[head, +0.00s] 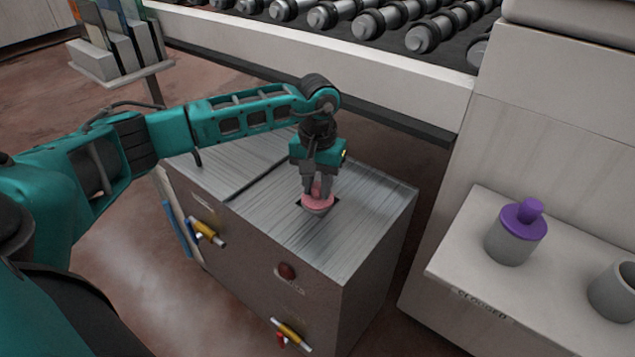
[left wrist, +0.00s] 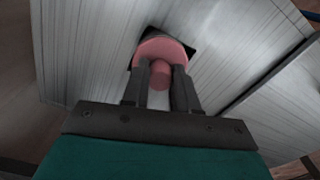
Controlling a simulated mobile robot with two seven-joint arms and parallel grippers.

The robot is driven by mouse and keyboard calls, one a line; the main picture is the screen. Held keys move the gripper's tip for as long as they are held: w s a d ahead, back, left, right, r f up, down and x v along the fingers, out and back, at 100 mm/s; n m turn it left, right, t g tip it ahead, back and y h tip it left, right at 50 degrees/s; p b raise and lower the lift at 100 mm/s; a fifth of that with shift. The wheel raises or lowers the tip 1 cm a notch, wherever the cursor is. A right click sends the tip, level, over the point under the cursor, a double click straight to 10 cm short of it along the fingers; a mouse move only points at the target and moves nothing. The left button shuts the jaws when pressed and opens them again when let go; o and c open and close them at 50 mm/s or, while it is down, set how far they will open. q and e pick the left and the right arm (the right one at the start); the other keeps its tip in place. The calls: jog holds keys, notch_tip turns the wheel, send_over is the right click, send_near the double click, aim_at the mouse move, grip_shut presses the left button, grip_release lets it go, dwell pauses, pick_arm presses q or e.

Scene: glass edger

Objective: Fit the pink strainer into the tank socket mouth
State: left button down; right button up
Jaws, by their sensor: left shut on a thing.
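The pink strainer (head: 317,203) is a round pink cap with a knob and a grey body below. My left gripper (head: 318,186) is shut on its knob from above. The strainer is at the dark square socket mouth (head: 334,202) in the brushed-metal tank top (head: 370,205). In the left wrist view the pink strainer (left wrist: 161,52) covers most of the dark opening (left wrist: 188,51), whose corners show around it. I cannot tell how far the grey body is inside. My right gripper is not in view.
A purple-capped grey strainer (head: 519,229) stands in a holder on the shelf (head: 465,250) at the right, beside an empty grey cup (head: 613,290). A roller conveyor (head: 400,28) runs behind the tank. Yellow-handled valves (head: 207,233) stick out of the tank's front.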

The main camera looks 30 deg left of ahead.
pick_arm(q)
jog(key=c, duration=0.8)
grip_release()
notch_tip(320, 180, up, 13)
jog(key=p, duration=0.3)
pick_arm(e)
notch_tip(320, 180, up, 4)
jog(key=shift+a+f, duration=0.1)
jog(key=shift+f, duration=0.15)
pick_arm(q)
jog(key=shift+f, duration=0.1)
